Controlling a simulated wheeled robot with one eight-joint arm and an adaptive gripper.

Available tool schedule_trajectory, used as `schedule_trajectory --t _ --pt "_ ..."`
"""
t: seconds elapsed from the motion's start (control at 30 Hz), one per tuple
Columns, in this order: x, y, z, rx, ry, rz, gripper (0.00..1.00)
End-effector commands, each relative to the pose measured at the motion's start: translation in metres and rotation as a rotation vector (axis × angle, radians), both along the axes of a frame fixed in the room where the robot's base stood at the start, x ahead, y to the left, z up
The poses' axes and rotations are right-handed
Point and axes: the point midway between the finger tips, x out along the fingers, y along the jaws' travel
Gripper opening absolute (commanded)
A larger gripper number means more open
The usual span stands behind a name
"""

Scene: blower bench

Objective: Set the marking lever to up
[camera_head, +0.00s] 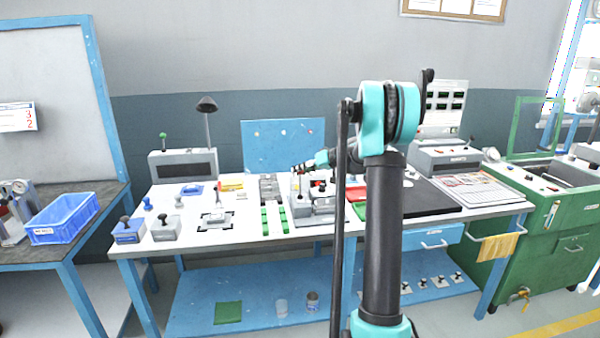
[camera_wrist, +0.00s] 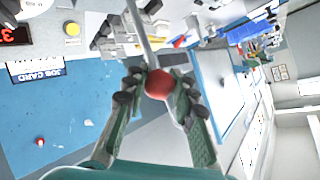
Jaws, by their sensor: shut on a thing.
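The marking lever shows in the wrist view as a grey metal rod (camera_wrist: 142,38) with a red ball knob (camera_wrist: 159,83) at its end. My gripper (camera_wrist: 158,92) has its two dark-padded green fingers closed around the knob, one on each side. In the head view my gripper (camera_head: 299,168) is small, just above a grey bench machine (camera_head: 318,207) in the middle of the white bench. The lever's pivot and its exact position cannot be made out, and the knob under the fingers is partly hidden.
The white bench (camera_head: 180,262) carries fixtures, green blocks (camera_head: 265,222) and a grey instrument box (camera_head: 183,163). A blue panel (camera_head: 283,145) stands behind. A dark mat (camera_head: 425,198) lies right of the machine. A blue crate (camera_head: 62,218) sits on the left table.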

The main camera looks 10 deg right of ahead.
Motion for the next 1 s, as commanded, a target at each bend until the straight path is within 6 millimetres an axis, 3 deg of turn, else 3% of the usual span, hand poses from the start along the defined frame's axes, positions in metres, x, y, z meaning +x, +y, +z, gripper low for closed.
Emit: schedule_trajectory --t 0.17,0.2,0.37,0.73,1.0 --pt "0.001 -0.002 0.000 0.000 -0.003 -0.004 0.00" --pt "0.001 -0.002 0.000 0.000 -0.003 -0.004 0.29" --pt "0.001 -0.001 0.000 0.000 -0.002 -0.003 0.48" --pt "-0.002 -0.004 0.002 0.000 -0.002 -0.003 0.48" --pt "-0.024 -0.037 0.023 0.000 -0.001 -0.006 0.48"
